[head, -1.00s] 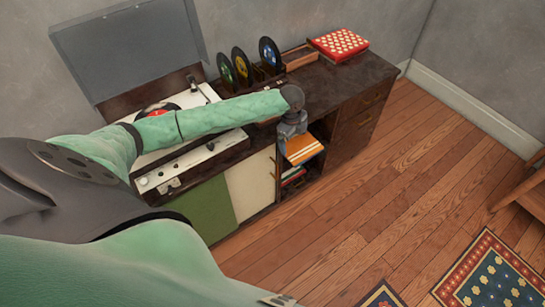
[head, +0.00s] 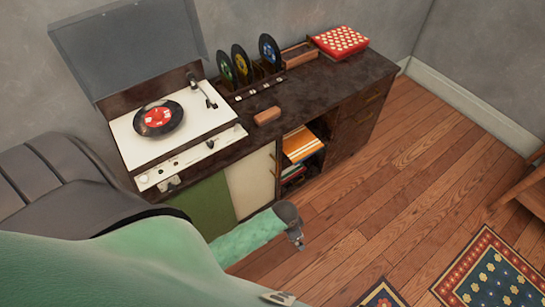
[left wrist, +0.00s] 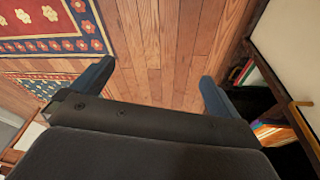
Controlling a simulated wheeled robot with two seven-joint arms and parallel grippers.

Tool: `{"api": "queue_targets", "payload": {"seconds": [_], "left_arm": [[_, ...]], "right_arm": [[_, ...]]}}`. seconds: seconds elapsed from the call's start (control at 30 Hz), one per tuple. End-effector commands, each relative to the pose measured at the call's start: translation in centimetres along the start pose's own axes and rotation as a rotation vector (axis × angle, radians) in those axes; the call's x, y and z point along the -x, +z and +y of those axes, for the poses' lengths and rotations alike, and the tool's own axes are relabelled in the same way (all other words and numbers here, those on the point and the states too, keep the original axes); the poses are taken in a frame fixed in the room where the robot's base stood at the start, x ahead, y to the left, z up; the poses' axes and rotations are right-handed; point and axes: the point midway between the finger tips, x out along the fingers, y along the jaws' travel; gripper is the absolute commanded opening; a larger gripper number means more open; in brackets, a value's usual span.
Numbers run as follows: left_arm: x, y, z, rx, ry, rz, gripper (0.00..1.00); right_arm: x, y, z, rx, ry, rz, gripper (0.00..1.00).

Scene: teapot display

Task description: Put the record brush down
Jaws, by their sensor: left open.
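The record brush (head: 267,116), a small brown block, lies on the dark sideboard top (head: 345,85), to the right of the record player. My left gripper (head: 298,243) is in front of the sideboard and below its top, apart from the brush. In the left wrist view my left gripper (left wrist: 155,82) has its two fingers wide apart, with only floor between them. The brush does not show in that view. My right gripper is not in view.
The record player (head: 225,118) holds a red-labelled record, its lid raised. Several records stand in a rack (head: 262,84) at the back. A wooden tray (head: 299,58) and a red dotted box (head: 339,41) stand further right. An open shelf holds record sleeves (head: 301,144).

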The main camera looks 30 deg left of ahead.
Motion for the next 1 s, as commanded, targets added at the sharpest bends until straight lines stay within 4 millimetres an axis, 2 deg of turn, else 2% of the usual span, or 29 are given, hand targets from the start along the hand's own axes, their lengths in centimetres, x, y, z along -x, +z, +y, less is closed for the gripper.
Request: {"api": "queue_targets", "payload": {"seconds": [0.03,0.2,0.4,0.6,1.0], "left_arm": [[-0.7,1.8,1.6,0.065,0.001,-0.01,1.0],[-2.1,7.2,4.8,0.269,-0.029,-0.048,1.0],[-2.7,11.8,7.2,0.423,-0.062,-0.087,1.0],[-2.8,13.1,7.8,0.466,-0.075,-0.098,1.0],[-2.8,13.0,7.8,0.463,-0.075,-0.098,1.0]], "right_arm": [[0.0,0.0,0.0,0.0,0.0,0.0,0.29],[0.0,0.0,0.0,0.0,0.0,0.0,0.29],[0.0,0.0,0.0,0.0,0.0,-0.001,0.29],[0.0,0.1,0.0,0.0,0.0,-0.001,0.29],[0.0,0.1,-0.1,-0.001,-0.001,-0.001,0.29]]}}
